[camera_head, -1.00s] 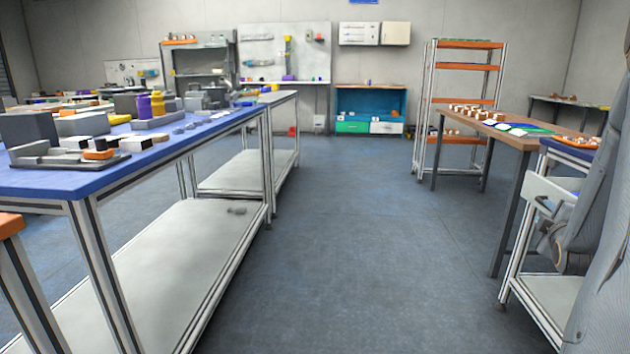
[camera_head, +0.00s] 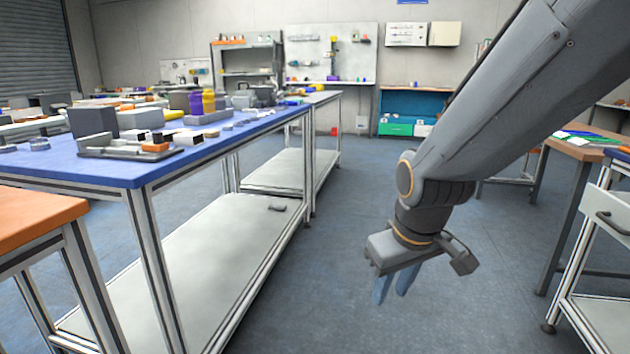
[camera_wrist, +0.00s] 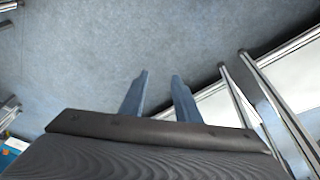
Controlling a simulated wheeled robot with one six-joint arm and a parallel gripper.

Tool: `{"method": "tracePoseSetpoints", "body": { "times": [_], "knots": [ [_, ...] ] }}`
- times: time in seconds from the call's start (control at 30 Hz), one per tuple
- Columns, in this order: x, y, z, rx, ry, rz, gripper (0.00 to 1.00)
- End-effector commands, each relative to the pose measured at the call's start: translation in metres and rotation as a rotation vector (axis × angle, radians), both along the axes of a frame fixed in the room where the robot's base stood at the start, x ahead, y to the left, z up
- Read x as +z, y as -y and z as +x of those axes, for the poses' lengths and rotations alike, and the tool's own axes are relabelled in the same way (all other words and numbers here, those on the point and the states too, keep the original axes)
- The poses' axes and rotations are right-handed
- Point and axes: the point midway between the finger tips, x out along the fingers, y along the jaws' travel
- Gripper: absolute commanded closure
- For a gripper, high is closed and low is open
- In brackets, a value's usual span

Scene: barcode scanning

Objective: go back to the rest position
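My gripper (camera_head: 394,287) hangs at the end of my arm in the head view, over the open floor right of the blue table. It points down with its two fingers close together but apart. In the wrist view the two fingers (camera_wrist: 160,88) stand apart with bare floor between and beyond them. Nothing is held between them.
The blue table (camera_head: 100,173) at left carries grey blocks, bottles and small parts. Its lower shelf (camera_head: 190,285) is near my gripper's left. An orange-topped bench (camera_head: 35,222) is at near left. A white-framed cart (camera_head: 605,215) stands at right. The floor (camera_head: 320,250) between is clear.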

Motion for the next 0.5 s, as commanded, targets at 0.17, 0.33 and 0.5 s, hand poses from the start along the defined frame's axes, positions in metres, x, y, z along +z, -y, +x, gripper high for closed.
{"method": "tracePoseSetpoints", "body": {
  "times": [0.17, 0.33, 0.5],
  "knots": [
    [0.003, -0.033, -0.055, -0.008, -0.12, 0.023, 0.71],
    [0.006, -0.05, -0.097, -0.02, -0.214, 0.028, 0.71],
    [0.009, -0.061, -0.136, -0.028, -0.296, 0.021, 0.71]
  ]
}}
